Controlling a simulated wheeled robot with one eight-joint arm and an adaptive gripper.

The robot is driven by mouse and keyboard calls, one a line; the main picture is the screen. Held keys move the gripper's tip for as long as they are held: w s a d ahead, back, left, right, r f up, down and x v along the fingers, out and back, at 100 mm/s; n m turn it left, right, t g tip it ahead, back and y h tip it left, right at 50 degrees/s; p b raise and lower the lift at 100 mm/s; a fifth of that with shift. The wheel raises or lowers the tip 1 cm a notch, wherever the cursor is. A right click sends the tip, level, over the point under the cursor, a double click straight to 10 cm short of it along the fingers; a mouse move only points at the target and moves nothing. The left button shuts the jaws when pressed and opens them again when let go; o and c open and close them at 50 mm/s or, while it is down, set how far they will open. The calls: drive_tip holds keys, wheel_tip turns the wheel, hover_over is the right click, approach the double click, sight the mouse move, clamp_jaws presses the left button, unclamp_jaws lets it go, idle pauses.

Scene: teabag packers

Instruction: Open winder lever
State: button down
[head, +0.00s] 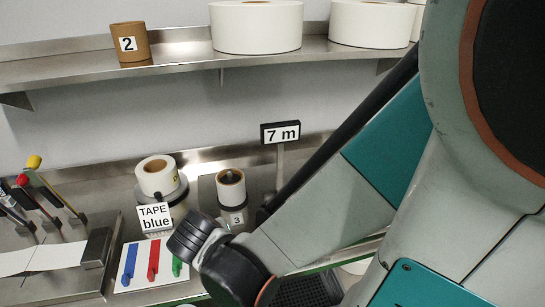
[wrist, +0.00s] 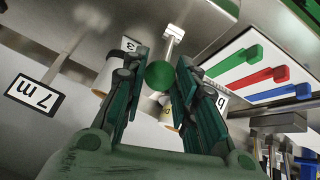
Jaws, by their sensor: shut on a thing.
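My gripper (wrist: 158,78) shows in the wrist view, with its two dark green fingers on either side of a round green knob (wrist: 158,75). It is shut on this knob. A silver rod (wrist: 173,38) shows just beyond the knob and looks like the lever's arm, but the fingers and knob hide where they join. In the head view my arm covers this area, so the gripper and green knob cannot be seen there.
A white board (head: 125,282) with blue, red and green bars lies near. Tape rolls (head: 157,174) (head: 230,187) and a "7 m" sign (head: 281,132) stand behind. Levers with yellow (head: 33,162) and red (head: 22,180) knobs are at left. A shelf (head: 185,66) with rolls runs above.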

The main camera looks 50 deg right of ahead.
drive_tip(key=shift+s+a+f, duration=0.15)
drive_tip(key=shift+s+f, duration=0.1)
drive_tip(key=shift+s, duration=0.15)
drive_tip(key=c, duration=1.3)
unclamp_jaws()
drive_tip(key=shift+a, duration=0.1)
drive_tip(key=shift+w+r, duration=0.1)
drive_tip(key=shift+v, duration=5.9)
